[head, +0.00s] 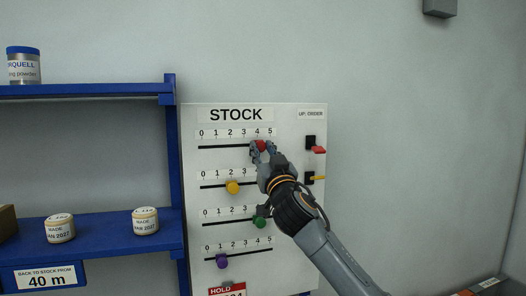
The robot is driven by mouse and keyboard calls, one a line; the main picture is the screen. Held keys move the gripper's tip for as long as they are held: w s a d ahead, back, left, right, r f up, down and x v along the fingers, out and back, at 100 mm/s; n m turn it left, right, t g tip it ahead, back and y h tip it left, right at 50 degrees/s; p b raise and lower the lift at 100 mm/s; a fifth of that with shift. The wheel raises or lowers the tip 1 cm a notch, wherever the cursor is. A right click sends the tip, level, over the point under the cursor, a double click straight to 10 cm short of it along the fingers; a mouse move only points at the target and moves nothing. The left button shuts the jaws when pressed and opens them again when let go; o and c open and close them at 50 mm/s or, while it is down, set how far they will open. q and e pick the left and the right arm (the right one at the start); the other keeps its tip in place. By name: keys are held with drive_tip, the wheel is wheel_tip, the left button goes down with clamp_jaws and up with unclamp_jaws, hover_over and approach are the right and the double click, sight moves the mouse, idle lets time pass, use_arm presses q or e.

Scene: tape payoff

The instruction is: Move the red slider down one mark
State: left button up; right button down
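The red slider (262,145) is a red knob on the top slot of the white STOCK board (190,190), near the mark 4 of a scale from 0 to 5. My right gripper (263,149) is at this knob, with its fingers around it and part of the knob showing between them. Whether the fingers press on it or stand slightly apart I cannot tell. My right wrist and arm come up from the lower right. My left gripper is not in view.
Below are a yellow slider (232,187) near 2, a green slider (260,222) partly behind my arm, and a purple slider (222,261) near 1. Red (318,149) and yellow (318,178) levers stand at the right. Blue shelves (110,229) with labelled containers are left.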

sight(244, 140)
drive_tip(key=a+b, duration=0.1)
drive_tip(key=s+a, duration=0.1)
drive_tip(key=a, duration=0.1)
drive_tip(key=shift+a+f+b, duration=0.1)
drive_tip(key=shift+a+b, duration=0.1)
drive_tip(key=shift+b, duration=0.15)
drive_tip(key=shift+a, duration=0.25)
drive_tip(key=c, duration=1.1)
unclamp_jaws()
drive_tip(key=shift+d, duration=0.3)
drive_tip(key=shift+a, duration=0.1)
drive_tip(key=v, duration=1.2)
